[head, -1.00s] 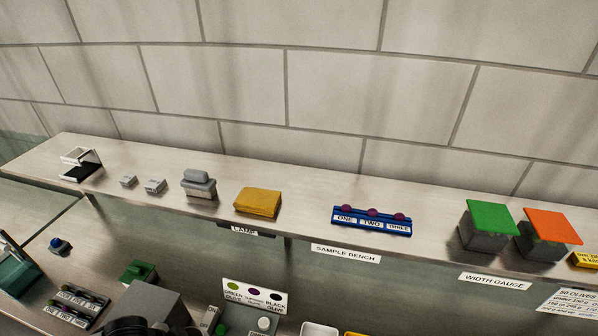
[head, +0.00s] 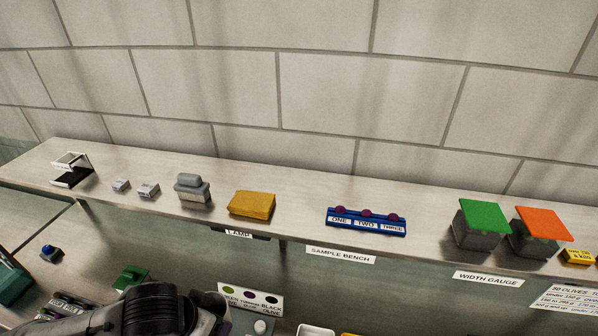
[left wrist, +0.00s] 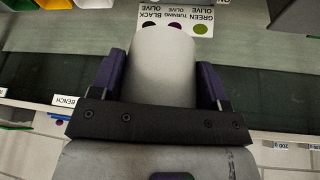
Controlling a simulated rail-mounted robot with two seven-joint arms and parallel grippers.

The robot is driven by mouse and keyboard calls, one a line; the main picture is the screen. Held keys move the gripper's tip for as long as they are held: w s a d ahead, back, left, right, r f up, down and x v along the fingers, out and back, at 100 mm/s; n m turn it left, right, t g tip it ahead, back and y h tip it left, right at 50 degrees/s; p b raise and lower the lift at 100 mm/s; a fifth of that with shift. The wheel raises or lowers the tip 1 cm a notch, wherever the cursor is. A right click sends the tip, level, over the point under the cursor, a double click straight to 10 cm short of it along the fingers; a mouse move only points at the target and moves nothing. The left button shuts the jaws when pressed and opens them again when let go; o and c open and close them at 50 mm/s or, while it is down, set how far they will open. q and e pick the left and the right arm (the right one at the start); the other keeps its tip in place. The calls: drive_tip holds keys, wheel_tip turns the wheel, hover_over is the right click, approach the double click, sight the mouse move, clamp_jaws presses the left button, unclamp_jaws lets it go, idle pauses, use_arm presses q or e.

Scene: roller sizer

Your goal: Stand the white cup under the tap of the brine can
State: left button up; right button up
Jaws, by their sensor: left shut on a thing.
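The white cup (left wrist: 162,70) is between the two dark purple fingers of my left gripper (left wrist: 160,66) in the left wrist view. The fingers close on its two sides, and its far end overlaps the olive colour card. In the head view my left arm comes in at the bottom, and its wrist hides part of the bench. A pale rounded shape beside the wrist there may be the cup, but I cannot tell. I cannot make out the brine can or its tap in either view. My right gripper is not in view.
The olive colour card (head: 249,299) stands just right of my left wrist. A raised shelf holds a yellow block (head: 251,205), a blue rack (head: 366,221) and boxes with green (head: 484,216) and orange (head: 543,223) lids. A green block (head: 131,277) sits on the lower bench.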

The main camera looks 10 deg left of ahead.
use_arm(q)
drive_tip(key=w+d+r+p, duration=0.1)
drive_tip(key=w+r+p, duration=0.1)
drive_tip(key=r+p, duration=0.5)
drive_tip(key=w+d+r+p, duration=0.2)
drive_tip(key=r+p, duration=0.6)
drive_tip(key=r, duration=0.6)
drive_tip(key=w+d+r+m+p, duration=0.1)
drive_tip(key=w+r+p, duration=0.2)
drive_tip(key=r+p, duration=0.4)
drive_tip(key=shift+d+r+h, duration=0.3)
drive_tip(key=shift+r, duration=1.5)
